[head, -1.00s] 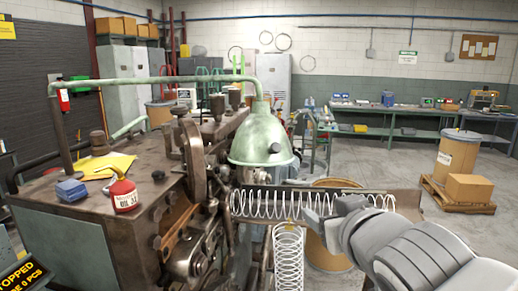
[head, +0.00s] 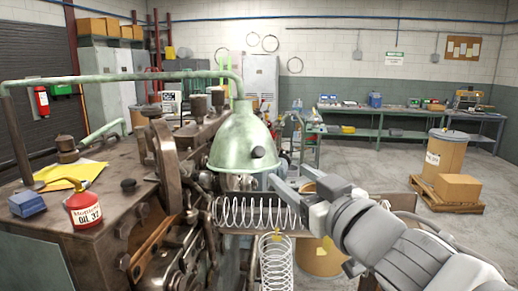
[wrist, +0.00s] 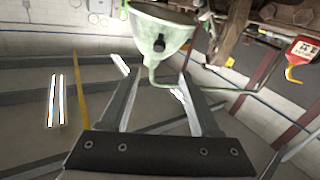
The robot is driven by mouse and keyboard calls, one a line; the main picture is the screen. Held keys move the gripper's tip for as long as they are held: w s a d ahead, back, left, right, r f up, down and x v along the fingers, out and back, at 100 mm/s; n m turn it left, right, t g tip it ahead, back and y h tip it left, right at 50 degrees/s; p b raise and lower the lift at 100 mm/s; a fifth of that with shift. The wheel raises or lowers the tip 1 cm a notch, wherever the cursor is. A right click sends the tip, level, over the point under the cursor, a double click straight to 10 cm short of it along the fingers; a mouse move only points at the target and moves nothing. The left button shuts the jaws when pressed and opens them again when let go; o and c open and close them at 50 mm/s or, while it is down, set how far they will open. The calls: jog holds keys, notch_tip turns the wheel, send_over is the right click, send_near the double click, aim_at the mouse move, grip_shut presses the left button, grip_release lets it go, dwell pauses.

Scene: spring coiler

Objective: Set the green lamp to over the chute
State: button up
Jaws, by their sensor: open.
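The green lamp (head: 238,135) is a dome shade hanging from a green pipe arm, with a dark round knob (head: 258,152) on its side. It hangs by the machine, above the left end of the chute (head: 340,196), where a long coiled spring (head: 245,213) lies. My gripper (head: 277,182) is at the shade's lower right in the head view. In the wrist view the lamp (wrist: 155,30) shows upside down beyond the open, empty fingers (wrist: 158,82). The fingers appear apart from the shade. My arm hides much of the chute's right part.
The brown machine (head: 125,215) fills the left, with a red oil can (head: 83,208), a blue box (head: 28,204) and yellow paper (head: 72,174) on top. A drum (head: 318,258) stands beneath the chute. Open floor lies to the right, before a pallet (head: 445,200).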

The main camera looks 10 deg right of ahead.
aim_at(260, 152)
jog(key=w, duration=0.5)
jog(key=w+a, duration=0.1)
jog(key=w, duration=0.4)
jog(key=w+a+b, duration=0.1)
jog(key=w, duration=0.4)
jog(key=shift+w+a, duration=0.1)
jog(key=shift+a, duration=0.1)
grip_shut()
dwell(1.1)
